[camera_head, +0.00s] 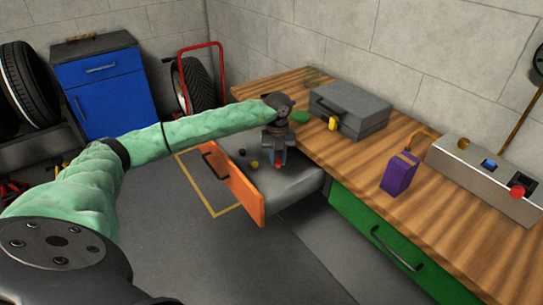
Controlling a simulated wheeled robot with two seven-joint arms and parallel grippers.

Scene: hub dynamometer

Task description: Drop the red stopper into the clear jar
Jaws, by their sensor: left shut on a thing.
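My left gripper (279,159) points down over the open orange-fronted drawer (235,188). It is shut on the small red stopper (279,167), which shows at its fingertips. I cannot tell whether the stopper touches the drawer's grey floor. A small, faint, see-through greenish thing (313,75) stands at the back of the wooden bench and looks like the clear jar. It is well behind the gripper, and its opening is too small to make out. My right gripper is not in view.
Small dark and yellow balls (255,164) lie in the drawer. A closed green drawer (380,240) is below.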

